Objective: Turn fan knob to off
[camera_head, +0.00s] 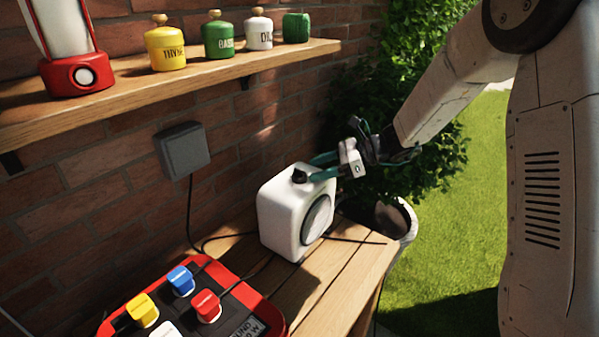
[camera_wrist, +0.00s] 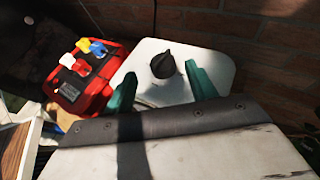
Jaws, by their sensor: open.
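A white box-shaped fan (camera_head: 283,213) stands on the wooden table, its round grille (camera_head: 317,219) facing right. Its black knob (camera_head: 299,175) is on the top face. In the wrist view the knob (camera_wrist: 163,65) shows a raised grip on the white top. My gripper (camera_head: 311,168) reaches in from the right at the top of the fan. In the wrist view my gripper's two green fingers (camera_wrist: 162,91) are apart, with the knob between and slightly beyond their tips. I cannot tell whether either finger touches the knob.
A red power box (camera_head: 221,271) with coloured plugs sits at the table's front left; it also shows in the wrist view (camera_wrist: 68,98). A wooden shelf (camera_head: 120,84) with canisters and a red lantern (camera_head: 75,72) runs above. Cables cross the table (camera_head: 340,283). A brick wall stands behind.

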